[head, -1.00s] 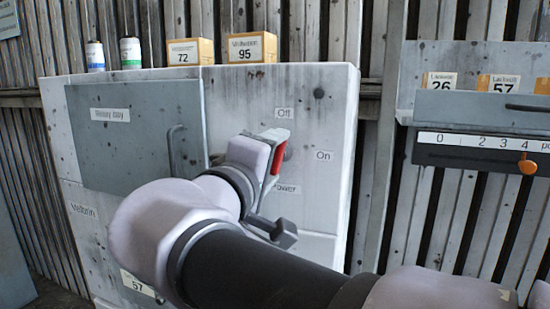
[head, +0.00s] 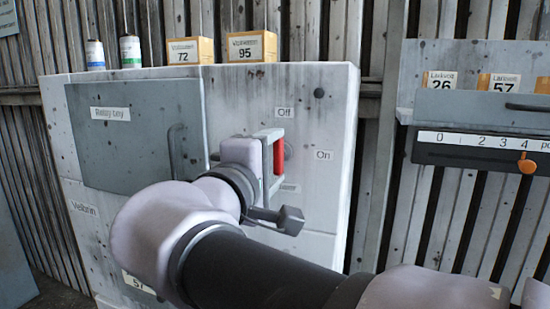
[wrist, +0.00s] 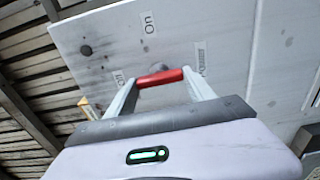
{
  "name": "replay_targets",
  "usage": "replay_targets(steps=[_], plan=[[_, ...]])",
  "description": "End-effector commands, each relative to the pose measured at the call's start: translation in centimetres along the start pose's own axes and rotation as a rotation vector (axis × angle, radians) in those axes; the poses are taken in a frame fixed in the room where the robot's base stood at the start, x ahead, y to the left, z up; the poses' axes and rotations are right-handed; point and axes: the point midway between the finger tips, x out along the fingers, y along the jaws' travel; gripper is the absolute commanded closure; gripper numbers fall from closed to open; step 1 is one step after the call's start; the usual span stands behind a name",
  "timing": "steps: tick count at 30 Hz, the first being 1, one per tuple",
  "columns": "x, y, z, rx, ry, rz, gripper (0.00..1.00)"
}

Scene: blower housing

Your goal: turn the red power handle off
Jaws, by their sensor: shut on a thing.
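The red power handle (head: 279,155) is on the front of the pale cabinet, below the "Off" label (head: 284,112) and left of the "On" label (head: 323,155). Its red bar stands nearly upright in the head view. My gripper (head: 272,157) is shut on it, with a finger at each end of the bar. In the wrist view the red bar (wrist: 160,77) lies between the fingertips of my gripper (wrist: 160,84), along the line from "Off" (wrist: 118,78) to "Power" (wrist: 200,58). The handle's pivot is mostly hidden behind the bar.
The cabinet (head: 335,100) has a grey door (head: 130,145) with a handle to the left. Boxes (head: 251,47) and small canisters (head: 131,52) stand on top. A grey panel with an orange slider (head: 527,163) is at the right. Space before the cabinet's right side looks clear.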

Motion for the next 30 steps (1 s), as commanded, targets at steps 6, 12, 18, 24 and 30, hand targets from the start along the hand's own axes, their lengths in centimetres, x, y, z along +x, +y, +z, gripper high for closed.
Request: replay_targets(steps=[6,12,18,24,30], plan=[[0.0,0.0,0.0,-0.001,0.0,0.0,0.16],[0.0,0.0,0.0,-0.001,0.0,0.0,0.16],[-1.4,0.0,-0.1,-0.001,0.004,0.0,0.16],[-7.2,0.1,-0.2,0.001,0.009,0.0,0.16],[-13.6,0.2,-0.2,-0.002,0.009,0.001,0.16]])
